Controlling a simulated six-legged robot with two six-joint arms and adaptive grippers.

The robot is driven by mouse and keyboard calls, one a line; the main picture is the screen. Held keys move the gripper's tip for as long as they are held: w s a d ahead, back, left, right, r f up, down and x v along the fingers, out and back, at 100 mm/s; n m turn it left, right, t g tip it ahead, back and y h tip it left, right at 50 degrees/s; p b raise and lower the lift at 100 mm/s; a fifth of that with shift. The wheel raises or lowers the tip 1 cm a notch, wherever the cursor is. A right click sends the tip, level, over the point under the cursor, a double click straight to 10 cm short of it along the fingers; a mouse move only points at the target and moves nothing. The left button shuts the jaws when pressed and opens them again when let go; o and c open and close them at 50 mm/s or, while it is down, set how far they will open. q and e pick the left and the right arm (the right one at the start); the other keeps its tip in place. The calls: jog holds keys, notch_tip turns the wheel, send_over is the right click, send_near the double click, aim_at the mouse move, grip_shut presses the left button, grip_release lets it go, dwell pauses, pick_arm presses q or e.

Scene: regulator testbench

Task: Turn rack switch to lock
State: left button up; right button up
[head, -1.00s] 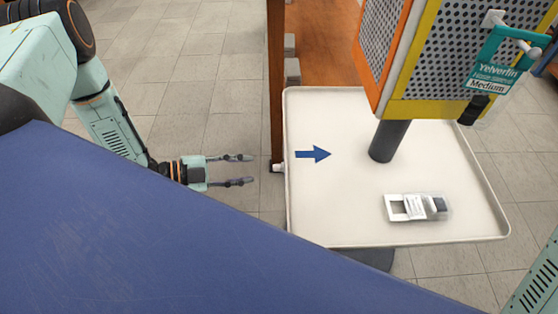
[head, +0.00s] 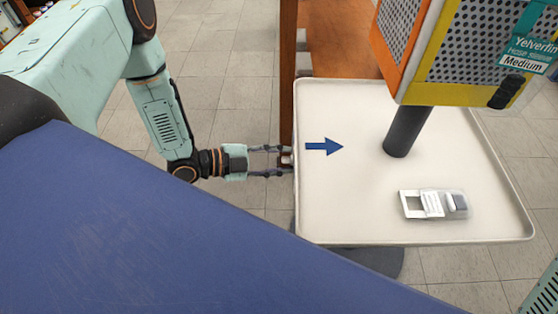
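A small pale-and-dark knob (head: 286,160), likely the rack switch, sits low by the brown post, just outside the left edge of the white tray. My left gripper (head: 282,161) comes in from the left. Its two fingers are spread, one on the far side and one on the near side of the knob. I cannot tell whether the fingers touch it. The knob is partly hidden by the fingertips, and its setting cannot be read. My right gripper is out of view.
The white tray (head: 350,225) bears a blue arrow (head: 324,147) pointing right and a clear-and-white package (head: 434,204). The brown post (head: 287,85) stands close beyond my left gripper.

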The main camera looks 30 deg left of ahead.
pick_arm(q)
jog(key=shift+r, duration=0.1)
grip_shut()
dwell(0.5)
jog(key=n+g+h+p, duration=0.1)
jog(key=n+g, duration=0.1)
jog(key=n, duration=0.2)
jog(key=n+g+h+p, duration=0.1)
jog(key=n+g, duration=0.2)
jog(key=n, duration=0.1)
jog(key=n+g+h+p, duration=0.1)
jog(key=n+g+p, duration=0.1)
jog(key=n, duration=0.2)
jog(key=shift+w+a+h, duration=0.15)
jog(key=shift+w+h, duration=0.1)
jog(key=shift+h, duration=0.05)
dwell(0.5)
jog(key=shift+g, duration=0.3)
